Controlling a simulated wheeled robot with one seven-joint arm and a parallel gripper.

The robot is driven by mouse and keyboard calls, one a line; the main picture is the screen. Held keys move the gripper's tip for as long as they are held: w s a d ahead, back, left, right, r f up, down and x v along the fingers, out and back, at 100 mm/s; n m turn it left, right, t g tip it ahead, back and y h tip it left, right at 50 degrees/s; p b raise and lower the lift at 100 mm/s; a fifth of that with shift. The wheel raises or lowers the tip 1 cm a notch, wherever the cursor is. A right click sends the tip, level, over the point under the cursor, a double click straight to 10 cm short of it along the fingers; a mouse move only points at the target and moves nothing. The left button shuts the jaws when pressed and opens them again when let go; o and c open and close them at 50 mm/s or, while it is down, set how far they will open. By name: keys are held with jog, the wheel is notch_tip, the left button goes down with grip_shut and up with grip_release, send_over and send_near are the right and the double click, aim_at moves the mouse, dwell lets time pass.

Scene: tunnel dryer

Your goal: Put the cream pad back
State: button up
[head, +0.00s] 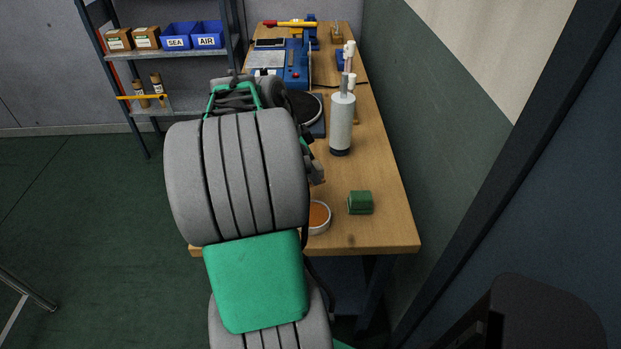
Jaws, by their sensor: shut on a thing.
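I cannot make out the cream pad in the head view. My arm, thick grey segments with green panels, fills the middle and covers the left part of the wooden bench (385,220). The jaws of my gripper are hidden behind the arm, as is anything between them. Only a small grey part shows past the arm's right edge, above a round white-rimmed dish (319,217) with an orange-brown inside. The arm partly covers this dish.
A green block (360,203) sits right of the dish. A tall pale cylinder (341,125) stands behind it. A dark round plate (305,107) and blue machine (290,75) are farther back. A shelf (180,48) holds blue bins (177,37). A wall (440,100) borders the right.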

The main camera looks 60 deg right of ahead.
jog(key=d+f, duration=0.2)
jog(key=f, duration=0.1)
jog(key=shift+w+d, duration=0.2)
jog(key=shift+w, duration=0.1)
notch_tip(320, 180, down, 3)
jog(key=shift+r+p, duration=0.2)
jog(key=shift+p, duration=0.15)
jog(key=shift+f, duration=0.15)
jog(key=shift+f+b, duration=0.2)
jog(key=shift+b, duration=0.1)
jog(key=o, duration=1.2)
jog(key=shift+r, duration=0.15)
